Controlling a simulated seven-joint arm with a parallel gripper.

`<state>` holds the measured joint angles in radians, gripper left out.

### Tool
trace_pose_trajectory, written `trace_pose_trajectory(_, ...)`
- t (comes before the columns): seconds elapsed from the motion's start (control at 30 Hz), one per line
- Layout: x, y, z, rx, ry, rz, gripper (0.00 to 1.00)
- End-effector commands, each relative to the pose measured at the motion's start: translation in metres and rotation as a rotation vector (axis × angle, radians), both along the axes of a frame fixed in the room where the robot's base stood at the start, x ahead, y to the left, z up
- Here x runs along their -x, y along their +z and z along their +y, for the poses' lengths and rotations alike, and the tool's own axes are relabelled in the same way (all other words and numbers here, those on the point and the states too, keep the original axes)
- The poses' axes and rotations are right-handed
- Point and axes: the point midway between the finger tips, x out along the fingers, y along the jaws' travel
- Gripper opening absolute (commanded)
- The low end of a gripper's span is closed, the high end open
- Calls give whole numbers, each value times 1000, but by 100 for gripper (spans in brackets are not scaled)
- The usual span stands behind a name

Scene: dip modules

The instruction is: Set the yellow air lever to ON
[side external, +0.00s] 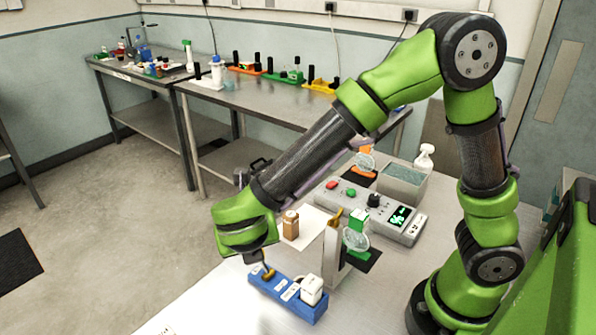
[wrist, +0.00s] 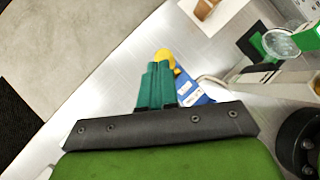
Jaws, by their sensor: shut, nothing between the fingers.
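The blue module (side external: 290,297) lies on the white table with white labels and a white block on its right end. Its yellow lever (side external: 268,273) stands at the left end. My gripper (side external: 263,262) is shut and empty, pointing down right at the lever. In the wrist view its teal fingers (wrist: 157,75) are together and partly cover the yellow lever (wrist: 165,56); part of the blue module (wrist: 193,92) shows to their right. I cannot tell whether the fingers touch the lever. The label under the lever is too small to read.
A white upright stand (side external: 333,255) is just behind the module. The table's front left is clear.

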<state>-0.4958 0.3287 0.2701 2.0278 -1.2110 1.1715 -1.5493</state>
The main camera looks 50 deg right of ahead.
Motion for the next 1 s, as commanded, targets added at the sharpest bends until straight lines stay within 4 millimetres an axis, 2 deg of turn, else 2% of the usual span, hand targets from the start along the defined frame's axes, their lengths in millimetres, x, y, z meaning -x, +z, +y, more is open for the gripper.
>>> trace_pose_trajectory(0.23,30,16,26,-3,7,-5,0)
trace_pose_trajectory(0.5,41,71,51,-3,3,-5,0)
trace_pose_trajectory(0.7,47,94,61,-2,2,-2,0)
trace_pose_trajectory(0.9,49,98,67,-59,-73,-41,0)
trace_pose_trajectory(1.0,59,83,67,-171,-234,-60,0)
